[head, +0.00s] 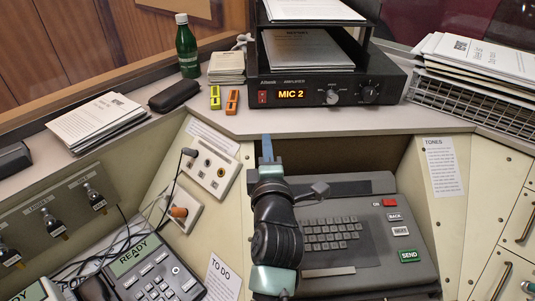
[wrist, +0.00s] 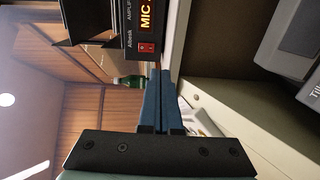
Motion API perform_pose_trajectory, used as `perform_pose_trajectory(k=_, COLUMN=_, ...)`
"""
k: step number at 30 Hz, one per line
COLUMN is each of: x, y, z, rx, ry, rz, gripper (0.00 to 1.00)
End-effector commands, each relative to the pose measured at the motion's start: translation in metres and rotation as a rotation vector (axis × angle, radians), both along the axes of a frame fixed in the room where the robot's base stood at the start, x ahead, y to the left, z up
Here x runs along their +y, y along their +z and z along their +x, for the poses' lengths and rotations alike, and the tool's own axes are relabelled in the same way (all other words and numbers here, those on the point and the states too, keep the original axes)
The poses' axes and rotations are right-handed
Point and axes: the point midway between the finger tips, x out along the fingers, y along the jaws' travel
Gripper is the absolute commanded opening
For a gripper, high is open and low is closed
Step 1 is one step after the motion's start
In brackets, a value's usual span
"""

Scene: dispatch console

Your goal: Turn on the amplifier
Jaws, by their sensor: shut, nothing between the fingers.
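The amplifier (head: 388,80) is a black box on the console ledge. Its orange display (head: 291,95) is lit and reads MIC 2. A red rocker switch (head: 262,97) is at the left end of its front, with two knobs to the right of the display. In the wrist view the red switch (wrist: 146,48) and part of the display (wrist: 147,14) show just beyond the fingertips. My gripper (head: 267,138) is shut and empty, its blue fingers pointing at the ledge below the switch. The fingers (wrist: 160,72) are together in the wrist view, apart from the switch.
A paper tray (head: 306,50) stands on the amplifier. Left of it are yellow (head: 215,97) and orange (head: 232,101) small items, a green bottle (head: 187,48) and a black case (head: 174,95). A wire basket (head: 470,103) of papers is at right. A keyboard terminal (head: 385,258) lies below.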

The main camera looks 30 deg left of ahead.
Motion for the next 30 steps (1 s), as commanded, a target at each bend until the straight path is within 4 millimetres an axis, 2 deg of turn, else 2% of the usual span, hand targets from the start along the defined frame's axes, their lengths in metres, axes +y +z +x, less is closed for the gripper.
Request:
perform_pose_trajectory(k=6, x=-0.008, y=-0.002, z=-0.012, rx=0.0, ry=0.001, rz=-0.001, gripper=0.0)
perform_pose_trajectory(k=24, x=-0.009, y=0.0, z=-0.012, rx=0.0, ry=-0.001, rz=0.003, gripper=0.0)
perform_pose_trajectory(k=26, x=-0.013, y=0.011, z=-0.01, rx=-0.001, ry=-0.011, rz=0.023, gripper=0.0)
perform_pose_trajectory(k=29, x=-0.028, y=0.051, z=-0.003, rx=-0.002, ry=-0.046, rz=0.108, gripper=0.0)
perform_pose_trajectory(k=30, x=-0.037, y=0.074, z=-0.001, rx=-0.001, ry=-0.066, rz=0.162, gripper=0.0)
